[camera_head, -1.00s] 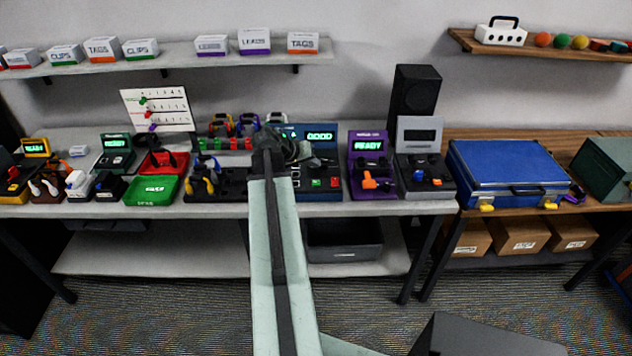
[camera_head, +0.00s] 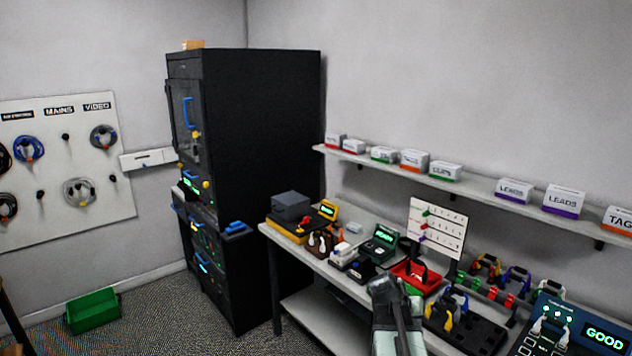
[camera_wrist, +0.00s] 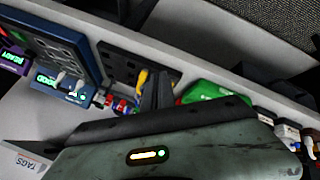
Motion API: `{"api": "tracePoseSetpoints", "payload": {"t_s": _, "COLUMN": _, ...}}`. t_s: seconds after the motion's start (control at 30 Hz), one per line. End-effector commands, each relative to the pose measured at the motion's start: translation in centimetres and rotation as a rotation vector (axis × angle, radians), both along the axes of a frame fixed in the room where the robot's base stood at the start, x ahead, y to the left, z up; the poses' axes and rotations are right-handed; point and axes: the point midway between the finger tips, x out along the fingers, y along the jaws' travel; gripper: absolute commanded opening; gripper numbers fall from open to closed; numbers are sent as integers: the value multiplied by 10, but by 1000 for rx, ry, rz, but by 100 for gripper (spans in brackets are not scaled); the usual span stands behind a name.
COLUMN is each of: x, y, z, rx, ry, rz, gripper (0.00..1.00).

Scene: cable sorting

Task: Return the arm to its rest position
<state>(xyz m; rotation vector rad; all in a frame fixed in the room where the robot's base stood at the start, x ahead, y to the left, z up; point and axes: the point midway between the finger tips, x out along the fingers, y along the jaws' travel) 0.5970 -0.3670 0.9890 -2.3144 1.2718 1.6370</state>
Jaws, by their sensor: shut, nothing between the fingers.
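My arm rises from the bottom of the head view, with my gripper (camera_head: 388,290) at its end, in front of the workbench. In the wrist view my gripper (camera_wrist: 158,92) shows as two dark fingers close together, shut and empty.
The workbench (camera_head: 300,304) carries testers, a red tray (camera_head: 415,277) and a tester reading GOOD (camera_head: 602,338). A shelf of labelled boxes (camera_head: 514,191) hangs above. A black cabinet (camera_head: 270,130) stands at the bench's left end. A green bin (camera_head: 93,311) lies on the floor, left.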

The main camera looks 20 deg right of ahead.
Motion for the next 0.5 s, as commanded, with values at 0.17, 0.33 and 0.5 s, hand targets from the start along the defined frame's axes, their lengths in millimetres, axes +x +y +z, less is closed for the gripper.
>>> {"api": "tracePoseSetpoints", "payload": {"t_s": 0.17, "x": 39, "y": 155, "z": -19, "rx": 144, "ry": 47, "rz": 223, "gripper": 0}}
{"api": "tracePoseSetpoints", "payload": {"t_s": 0.33, "x": 30, "y": 292, "z": -37, "rx": 316, "ry": 142, "rz": 431, "gripper": 0}}
{"api": "tracePoseSetpoints", "payload": {"t_s": 0.5, "x": -11, "y": 360, "z": -47, "rx": 518, "ry": 260, "rz": 561, "gripper": 0}}
